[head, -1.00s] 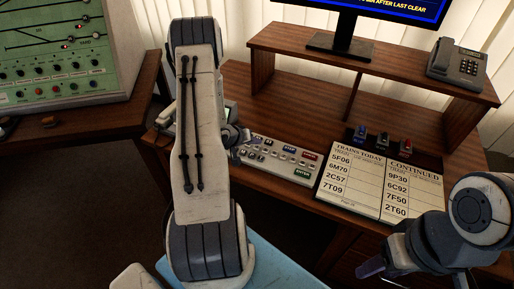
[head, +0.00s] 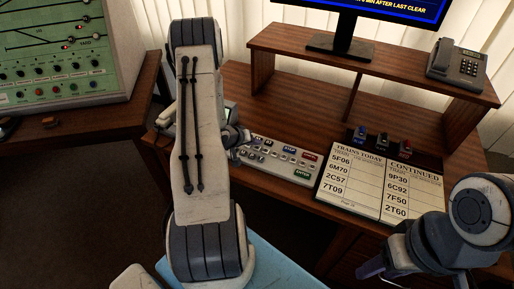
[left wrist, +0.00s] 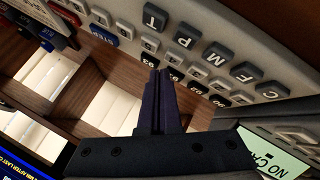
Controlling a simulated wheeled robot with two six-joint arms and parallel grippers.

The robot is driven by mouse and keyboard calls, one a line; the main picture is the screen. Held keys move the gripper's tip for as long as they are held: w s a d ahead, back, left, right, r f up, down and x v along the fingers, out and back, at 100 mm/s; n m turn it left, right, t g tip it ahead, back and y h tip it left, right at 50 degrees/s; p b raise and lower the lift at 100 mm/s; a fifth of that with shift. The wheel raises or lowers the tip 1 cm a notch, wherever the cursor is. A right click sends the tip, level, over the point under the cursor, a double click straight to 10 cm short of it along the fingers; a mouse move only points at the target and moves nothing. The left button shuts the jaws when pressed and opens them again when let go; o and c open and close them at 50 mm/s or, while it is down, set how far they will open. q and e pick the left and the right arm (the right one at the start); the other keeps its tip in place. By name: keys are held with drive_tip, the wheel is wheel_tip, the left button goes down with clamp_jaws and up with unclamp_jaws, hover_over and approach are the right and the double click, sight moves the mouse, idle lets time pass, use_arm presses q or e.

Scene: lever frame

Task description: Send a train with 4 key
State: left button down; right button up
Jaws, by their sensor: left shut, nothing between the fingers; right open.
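The white keypad panel (head: 285,158) lies on the desk, with rows of small keys and larger coloured keys. In the left wrist view its lettered grey keys, such as the T key (left wrist: 155,17), and pale number keys (left wrist: 125,31) show close up. My right gripper (head: 374,268) is open and empty at the lower right, away from the panel.
A green display (left wrist: 275,152) beside the keys is partly cut off. A train list card (head: 350,187), coloured switches (head: 382,141), a phone (head: 457,64) and a monitor (head: 345,45) are on or above the desk. A green track panel (head: 60,60) stands at left.

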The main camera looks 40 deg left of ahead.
idle(0.7)
use_arm(q)
drive_tip(key=shift+f, duration=0.45)
drive_tip(key=shift+f, duration=0.35)
idle(0.4)
drive_tip(key=shift+r, duration=0.1)
drive_tip(key=shift+r+p, duration=0.7)
drive_tip(key=shift+r, duration=0.05)
wheel_tip(320, 180, up, 5)
drive_tip(key=p, duration=0.5)
